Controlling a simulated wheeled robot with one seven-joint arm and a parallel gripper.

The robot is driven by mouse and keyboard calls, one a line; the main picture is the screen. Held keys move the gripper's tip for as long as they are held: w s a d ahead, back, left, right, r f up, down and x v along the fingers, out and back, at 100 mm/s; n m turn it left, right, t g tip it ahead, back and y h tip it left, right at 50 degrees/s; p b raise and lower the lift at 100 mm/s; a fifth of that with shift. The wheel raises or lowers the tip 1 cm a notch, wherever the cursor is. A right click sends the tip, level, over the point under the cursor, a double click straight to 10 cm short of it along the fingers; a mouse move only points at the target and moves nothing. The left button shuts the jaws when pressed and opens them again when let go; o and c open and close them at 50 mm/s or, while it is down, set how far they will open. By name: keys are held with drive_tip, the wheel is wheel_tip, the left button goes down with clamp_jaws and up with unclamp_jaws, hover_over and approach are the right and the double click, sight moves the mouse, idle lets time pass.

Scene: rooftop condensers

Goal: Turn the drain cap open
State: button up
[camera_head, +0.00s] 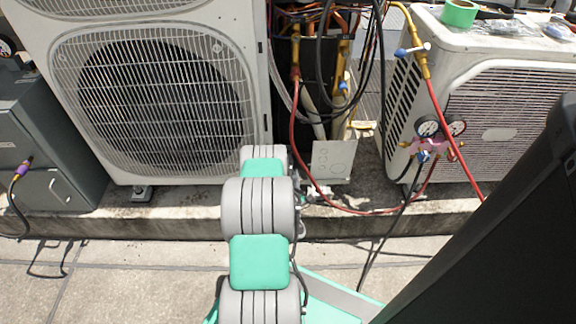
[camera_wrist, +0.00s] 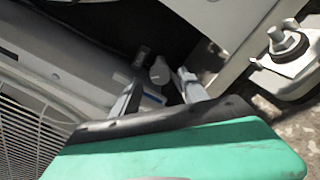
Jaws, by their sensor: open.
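My gripper (camera_wrist: 161,78) is open in the wrist view, its two grey fingers spread apart. A small pale grey rounded knob (camera_wrist: 159,69) shows between and just beyond the fingertips; it may be the drain cap, but I cannot be sure. I cannot tell whether a finger touches it. A small dark part (camera_wrist: 142,57) sits beside it. In the head view my arm reaches up the middle to the large condenser unit (camera_head: 60,85), and it hides the gripper and the cap.
A second condenser (camera_head: 500,130) stands at right with a gauge manifold (camera_head: 430,145). A red hose (camera_head: 294,130) loops down near my arm. In the wrist view a bolted foot (camera_wrist: 287,45) is at right. A grey case (camera_head: 35,150) stands at left.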

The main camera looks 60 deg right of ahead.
sight(289, 165)
drive_tip(key=shift+x, duration=1.7)
drive_tip(key=shift+s, duration=0.1)
clamp_jaws()
